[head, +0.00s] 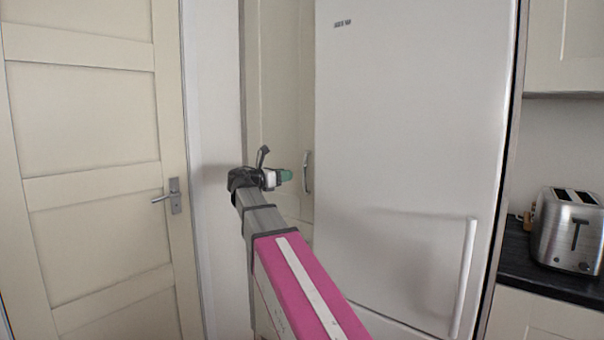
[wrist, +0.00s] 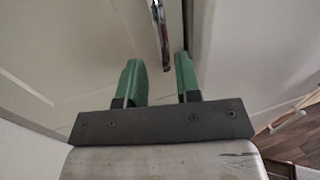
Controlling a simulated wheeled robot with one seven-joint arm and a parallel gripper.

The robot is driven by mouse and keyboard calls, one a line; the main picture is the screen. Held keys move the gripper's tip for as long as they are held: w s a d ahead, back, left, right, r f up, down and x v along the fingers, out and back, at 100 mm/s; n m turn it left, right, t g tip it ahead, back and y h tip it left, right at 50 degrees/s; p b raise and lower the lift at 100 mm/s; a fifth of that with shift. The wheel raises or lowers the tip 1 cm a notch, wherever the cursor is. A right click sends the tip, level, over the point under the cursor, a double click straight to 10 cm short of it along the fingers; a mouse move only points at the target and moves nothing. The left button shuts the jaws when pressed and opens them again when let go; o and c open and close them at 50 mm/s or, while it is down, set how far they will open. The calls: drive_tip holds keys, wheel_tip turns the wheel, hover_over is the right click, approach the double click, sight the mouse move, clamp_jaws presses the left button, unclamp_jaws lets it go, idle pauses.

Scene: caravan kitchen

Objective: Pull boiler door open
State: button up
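The boiler door (head: 278,90) is a cream panelled door in the recess between the white wall and the fridge. It looks closed. Its vertical metal handle (head: 307,172) is near its right edge, beside the fridge. My gripper (head: 287,175) is in front of the door, just left of the handle in the head view. In the wrist view my gripper (wrist: 160,78) has its two green fingers apart with nothing between them. The handle (wrist: 162,38) shows beyond the fingertips, roughly in line with the gap, and appears apart from them. The door (wrist: 75,50) fills the left of that view.
The tall white fridge (head: 410,130), with a long vertical handle (head: 465,278), stands close on the right of the boiler door. Another cream door (head: 85,120) with a lever handle is at the left. A steel toaster (head: 570,230) sits on the dark counter at the right.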

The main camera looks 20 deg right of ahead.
drive_tip(key=x, duration=0.9)
drive_tip(key=shift+d+f, duration=0.1)
drive_tip(key=shift+d, duration=0.05)
clamp_jaws()
